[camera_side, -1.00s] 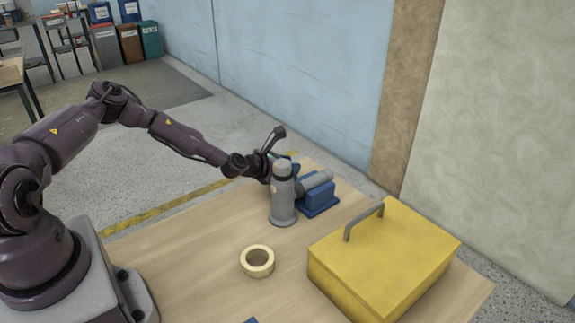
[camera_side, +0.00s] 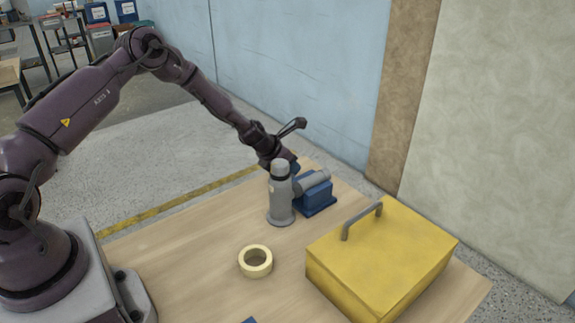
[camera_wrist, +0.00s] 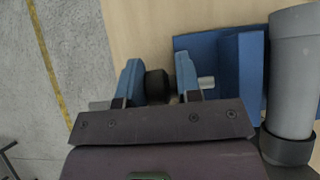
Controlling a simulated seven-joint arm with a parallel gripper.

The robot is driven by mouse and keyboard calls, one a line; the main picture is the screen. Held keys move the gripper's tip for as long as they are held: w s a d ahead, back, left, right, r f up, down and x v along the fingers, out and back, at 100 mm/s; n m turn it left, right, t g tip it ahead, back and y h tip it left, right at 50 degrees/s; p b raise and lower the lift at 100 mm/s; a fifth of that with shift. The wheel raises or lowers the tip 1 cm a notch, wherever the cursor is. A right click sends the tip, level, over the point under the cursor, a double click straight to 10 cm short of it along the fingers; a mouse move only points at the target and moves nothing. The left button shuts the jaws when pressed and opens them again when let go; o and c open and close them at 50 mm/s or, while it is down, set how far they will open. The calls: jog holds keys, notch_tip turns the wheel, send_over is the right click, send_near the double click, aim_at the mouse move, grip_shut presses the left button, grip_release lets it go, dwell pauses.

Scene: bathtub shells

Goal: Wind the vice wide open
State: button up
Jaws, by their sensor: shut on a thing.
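The blue vice (camera_side: 317,197) stands on the table towards the wall, with a grey cylindrical part on top in the side view. Its blue body (camera_wrist: 215,60) also shows at the right in the wrist view. A black knob (camera_wrist: 157,86) sits between my gripper's blue fingers (camera_wrist: 158,78), and a short silver rod (camera_wrist: 206,82) shows beside them, towards the vice. My gripper is shut on the knob. In the side view my gripper comes down from the upper left, and its tips are mostly hidden behind the grey flask (camera_side: 281,198).
A cream tape roll (camera_side: 256,261) lies nearer. A yellow toolbox (camera_side: 385,255) stands at the right. The left of the tabletop is clear.

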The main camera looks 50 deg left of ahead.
jog(key=shift+w+a+g, duration=0.15)
jog(key=shift+g, duration=0.4)
jog(key=shift+w+a+g, duration=0.15)
jog(key=shift+g, duration=0.4)
jog(key=shift+a+f+g, duration=0.15)
jog(key=shift+f+g, duration=0.05)
jog(key=shift+g, duration=0.8)
jog(key=shift+a+f+g, duration=0.1)
jog(key=shift+f+g, duration=0.05)
jog(key=shift+g, duration=0.85)
jog(key=shift+s, duration=0.1)
jog(key=o, duration=0.7)
jog(key=shift+f, duration=0.1)
jog(key=shift+o, duration=0.2)
jog(key=shift+d, duration=0.25)
jog(key=shift+r, duration=0.3)
notch_tip(320, 180, up, 12)
jog(key=s, duration=0.1)
jog(key=shift+r, duration=0.2)
jog(key=shift+a, duration=0.1)
